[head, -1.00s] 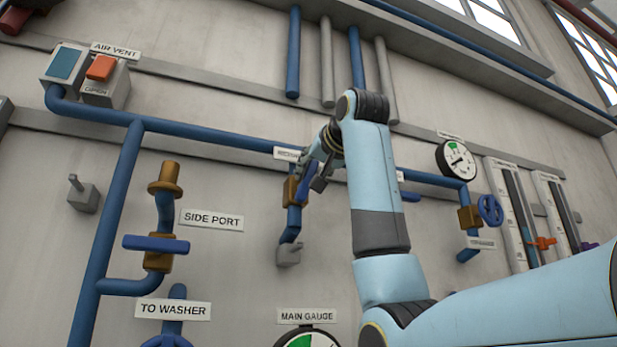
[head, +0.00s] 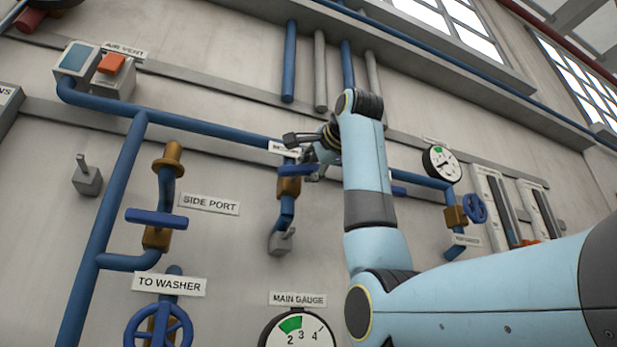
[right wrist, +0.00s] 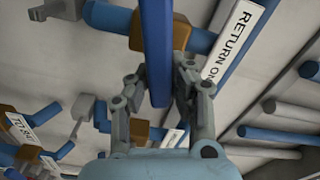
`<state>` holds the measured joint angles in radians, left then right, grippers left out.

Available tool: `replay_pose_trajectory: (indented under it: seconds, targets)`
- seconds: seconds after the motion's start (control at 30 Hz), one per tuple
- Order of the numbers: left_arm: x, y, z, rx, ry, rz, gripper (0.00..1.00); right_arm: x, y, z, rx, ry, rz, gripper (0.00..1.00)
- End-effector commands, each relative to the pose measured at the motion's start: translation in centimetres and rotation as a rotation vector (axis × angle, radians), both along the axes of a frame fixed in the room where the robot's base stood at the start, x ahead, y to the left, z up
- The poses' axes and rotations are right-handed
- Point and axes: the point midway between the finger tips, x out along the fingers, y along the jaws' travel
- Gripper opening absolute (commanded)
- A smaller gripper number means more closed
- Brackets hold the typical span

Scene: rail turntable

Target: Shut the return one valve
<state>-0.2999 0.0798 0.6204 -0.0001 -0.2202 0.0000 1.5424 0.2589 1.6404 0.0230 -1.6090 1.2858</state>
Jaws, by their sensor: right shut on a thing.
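The return one valve has a brown body (head: 289,186) on a blue pipe, with a long blue lever (right wrist: 157,55). Its white label (right wrist: 236,38), reading "RETURN ON" with the end cut off, is beside it in the right wrist view. In that view the lever lies between the fingers of my right gripper (right wrist: 160,88), which is shut on it. The lever runs across the pipe there. In the head view my right gripper (head: 306,155) is at the valve and hides most of the lever. My left gripper is not in view.
To the left are the side port lever (head: 156,218) and the washer handwheel (head: 158,328). The main gauge (head: 297,331) is below. To the right are a small gauge (head: 440,163) and a blue handwheel (head: 476,207). Blue pipes run along the wall.

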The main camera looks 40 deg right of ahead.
Motion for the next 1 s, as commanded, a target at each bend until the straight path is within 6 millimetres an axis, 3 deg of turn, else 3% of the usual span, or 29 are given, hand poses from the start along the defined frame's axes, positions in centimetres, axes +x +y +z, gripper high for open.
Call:
replay_pose_trajectory:
  seconds: [0.4, 1.0]
  targets:
    - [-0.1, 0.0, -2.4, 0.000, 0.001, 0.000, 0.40, 0.0, -0.1, -1.0, 0.243, -0.053, 0.000, 0.00]
    - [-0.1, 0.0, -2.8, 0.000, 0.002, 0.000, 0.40, 0.1, -0.1, -1.0, 0.304, -0.066, -0.001, 0.00]
